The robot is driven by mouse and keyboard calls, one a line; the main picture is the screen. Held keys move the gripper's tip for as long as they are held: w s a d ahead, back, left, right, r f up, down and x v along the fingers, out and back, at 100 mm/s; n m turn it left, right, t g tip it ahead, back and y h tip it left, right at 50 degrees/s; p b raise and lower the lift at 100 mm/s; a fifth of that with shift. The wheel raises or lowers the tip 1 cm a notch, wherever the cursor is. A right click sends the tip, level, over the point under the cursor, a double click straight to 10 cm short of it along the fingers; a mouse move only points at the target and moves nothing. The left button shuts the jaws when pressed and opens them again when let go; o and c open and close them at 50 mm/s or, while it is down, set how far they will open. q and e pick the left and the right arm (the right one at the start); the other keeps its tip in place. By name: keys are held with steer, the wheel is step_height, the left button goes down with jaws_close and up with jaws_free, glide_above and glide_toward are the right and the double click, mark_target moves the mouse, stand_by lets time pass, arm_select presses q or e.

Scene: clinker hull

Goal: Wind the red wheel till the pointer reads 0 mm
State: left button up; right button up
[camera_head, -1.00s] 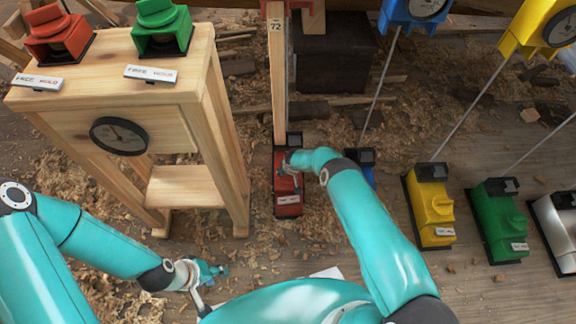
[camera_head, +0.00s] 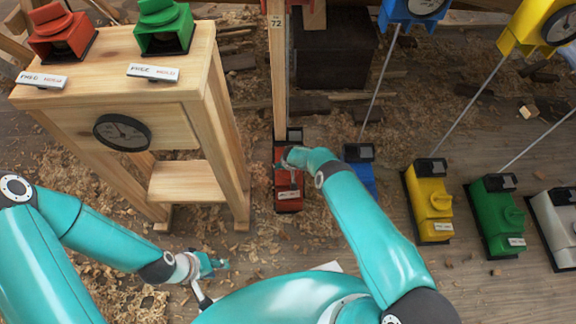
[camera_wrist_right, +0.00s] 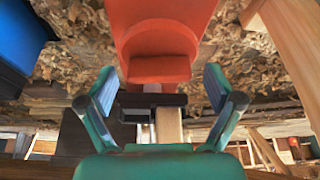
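The red jack unit (camera_head: 288,201) stands on the shaving-strewn floor, with a wooden post marked 72 (camera_head: 277,75) rising behind it. My right gripper (camera_head: 290,163) is over it and hides part of its top. In the right wrist view my right gripper (camera_wrist_right: 160,92) is open, its fingers apart on either side. A rounded red part (camera_wrist_right: 160,65), which may be the wheel, lies ahead between the fingers, with no clear contact. The red unit's own pointer and dial are not seen. My left gripper (camera_head: 212,267) is low at the left; its opening is unclear.
A wooden stand (camera_head: 205,95) at left bears a round dial (camera_head: 122,131) and red (camera_head: 62,35) and green (camera_head: 163,27) blocks. Blue (camera_head: 361,180), yellow (camera_head: 430,205), green (camera_head: 497,215) and silver (camera_head: 553,225) units stand in a row to the right, with thin rods.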

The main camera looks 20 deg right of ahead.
stand_by(0.3)
steer(key=shift+s+d+r, duration=0.1)
steer(key=shift+s+r, duration=0.1)
steer(key=shift+r, duration=0.45)
steer(key=v, duration=1)
steer(key=shift+s+r, duration=0.2)
steer(key=shift+s, duration=0.05)
